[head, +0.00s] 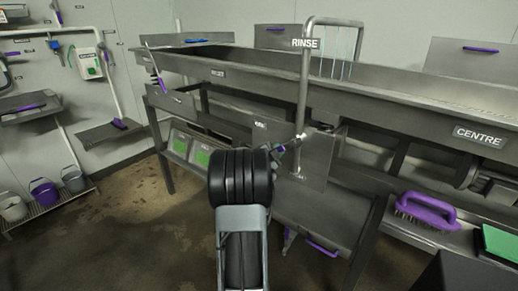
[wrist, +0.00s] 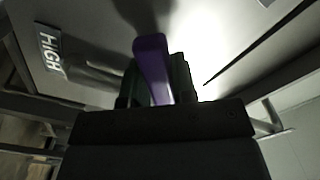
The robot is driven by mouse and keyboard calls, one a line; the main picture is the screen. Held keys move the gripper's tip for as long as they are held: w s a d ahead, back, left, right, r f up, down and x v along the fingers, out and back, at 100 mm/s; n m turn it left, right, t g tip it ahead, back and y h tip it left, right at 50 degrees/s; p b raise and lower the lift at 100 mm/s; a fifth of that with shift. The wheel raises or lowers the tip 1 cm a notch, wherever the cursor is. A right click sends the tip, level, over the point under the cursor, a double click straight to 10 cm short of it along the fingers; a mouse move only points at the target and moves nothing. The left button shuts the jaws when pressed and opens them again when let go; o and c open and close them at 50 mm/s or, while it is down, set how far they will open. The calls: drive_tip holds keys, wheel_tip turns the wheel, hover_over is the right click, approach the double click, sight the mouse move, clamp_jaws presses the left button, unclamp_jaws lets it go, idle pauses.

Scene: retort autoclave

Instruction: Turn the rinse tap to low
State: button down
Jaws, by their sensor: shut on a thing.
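The rinse tap stands on a grey pipe (head: 304,95) with a RINSE label (head: 305,43) near its top. In the wrist view its purple lever (wrist: 151,62) sits between the two dark fingers of my gripper (wrist: 155,85), which is shut on it. The lever's far end sticks out beyond the fingertips. In the head view my gripper (head: 281,150) reaches the grey plate (head: 316,160) behind the tap; my own arm partly hides the lever. A HIGH label (wrist: 51,52) shows on the plate at the left of the wrist view. I cannot see a low mark.
A long steel trough (head: 400,92) runs above the tap, with a CENTRE label (head: 479,136). A purple brush (head: 427,211) lies on a shelf at the lower right. Buckets (head: 44,194) stand on a rack at the left. The floor at left is clear.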

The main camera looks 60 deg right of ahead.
drive_tip(key=shift+s+f+n, duration=0.4)
drive_tip(key=shift+n, duration=0.2)
drive_tip(key=c, duration=0.9)
unclamp_jaws()
drive_tip(key=shift+w, duration=0.1)
drive_tip(key=a, duration=0.4)
drive_tip(key=w+a, duration=0.1)
drive_tip(key=a, duration=0.4)
drive_tip(key=w+a, duration=0.1)
drive_tip(key=a, duration=0.3)
drive_tip(key=shift+a, duration=0.4)
drive_tip(key=shift+s, duration=0.1)
